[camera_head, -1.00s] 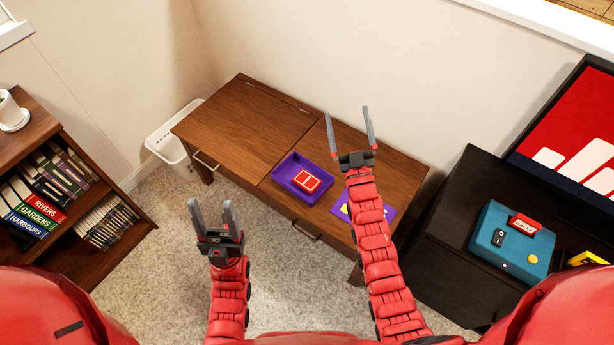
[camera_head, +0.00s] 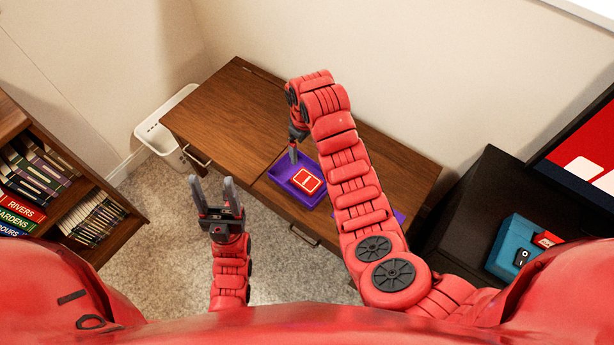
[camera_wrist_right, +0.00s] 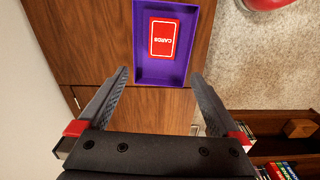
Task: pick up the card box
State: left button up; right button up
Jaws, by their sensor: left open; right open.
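The card box is a small red box (camera_head: 307,180) with a white border, lying in a purple tray (camera_head: 322,164) on the wooden desk. In the right wrist view the red card box (camera_wrist_right: 163,38), lettered CARDS, lies inside the purple tray (camera_wrist_right: 163,74), ahead of my fingertips. My right gripper (camera_wrist_right: 158,80) is open and empty, with the tray beyond and between its fingers. In the head view the right gripper (camera_head: 293,155) points down by the tray's back left corner, partly hidden by its own wrist. My left gripper (camera_head: 211,190) is open and empty in front of the desk.
The wooden desk (camera_head: 222,107) has free room left of the tray. A purple sheet (camera_head: 399,216) is mostly hidden behind my right arm. A white bin (camera_head: 160,135) stands left of the desk, a bookshelf (camera_head: 75,190) further left, and a black cabinet (camera_head: 470,215) at right.

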jog(key=b, duration=0.5)
send_over(306, 180)
notch_tip(306, 180, down, 6)
jog(key=r, duration=0.1)
notch_tip(306, 180, down, 6)
jog(key=shift+a+f, duration=0.15)
jog(key=shift+f, duration=0.05)
jog(key=shift+f+b, duration=0.45)
jog(key=shift+f, duration=2.4)
jog(key=c, duration=1.2)
jog(key=shift+c, duration=0.2)
jog(key=shift+r, duration=0.2)
